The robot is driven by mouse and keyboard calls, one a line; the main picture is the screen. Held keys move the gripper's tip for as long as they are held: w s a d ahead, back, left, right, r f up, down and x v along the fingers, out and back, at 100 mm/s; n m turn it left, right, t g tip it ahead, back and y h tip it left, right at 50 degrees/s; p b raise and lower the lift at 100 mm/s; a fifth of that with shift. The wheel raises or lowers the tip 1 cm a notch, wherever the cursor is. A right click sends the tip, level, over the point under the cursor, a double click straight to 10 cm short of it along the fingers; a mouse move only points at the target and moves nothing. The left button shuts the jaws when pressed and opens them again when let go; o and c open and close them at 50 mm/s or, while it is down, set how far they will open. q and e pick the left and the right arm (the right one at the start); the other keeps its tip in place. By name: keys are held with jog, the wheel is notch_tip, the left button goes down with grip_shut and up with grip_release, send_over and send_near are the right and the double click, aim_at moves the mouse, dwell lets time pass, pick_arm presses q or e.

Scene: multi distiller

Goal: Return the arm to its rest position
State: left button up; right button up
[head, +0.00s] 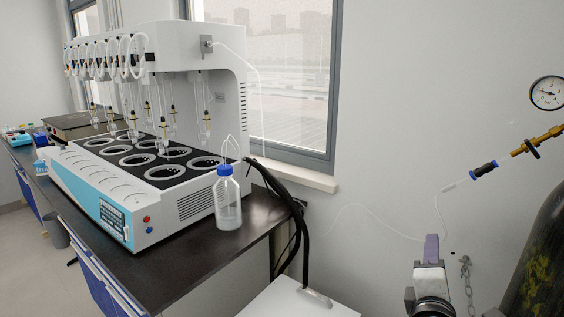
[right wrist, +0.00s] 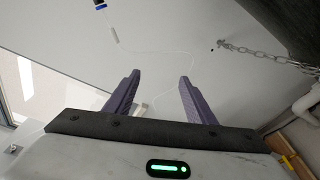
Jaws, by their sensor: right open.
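My right gripper (head: 431,250) stands at the lower right of the head view, in front of the pale wall and left of the dark gas cylinder. In the right wrist view its two purple fingers (right wrist: 158,98) are spread apart with nothing between them. Part of my right wrist shows below the fingers in the head view. My left gripper is not in either view.
A multi distiller (head: 165,215) and a blue-capped bottle (head: 228,200) stand on the dark bench (head: 190,270) at left. Black hoses (head: 304,235) hang off its end. A gas cylinder (head: 540,260), gauge (head: 547,92) and chain (head: 467,280) are at right. A white surface (head: 290,300) lies low centre.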

jog(key=s+a+f+m+g+y, duration=0.1)
jog(key=s+a+f+y, duration=0.15)
jog(key=f, duration=0.45)
jog(key=s+a+f+m+g+y, duration=0.1)
jog(key=s+a+f+m+y, duration=0.15)
jog(key=f, duration=0.45)
jog(key=s+a+f+m+g+y, duration=0.1)
jog(key=s+a+f+y, duration=0.15)
jog(key=f, duration=0.45)
jog(key=s+a+f+m+g+y, duration=0.1)
jog(key=s+a+f+m+y, duration=0.1)
jog(key=s+a+f+m, duration=0.2)
jog(key=s+a+f+m+g+y, duration=0.2)
jog(key=s+a+f+m, duration=0.2)
jog(key=s+f, duration=0.7)
jog(key=s+m, duration=0.1)
jog(key=s, duration=0.3)
jog(key=shift+s+a, duration=0.3)
jog(key=shift+a, duration=0.1)
jog(key=shift+c, duration=0.3)
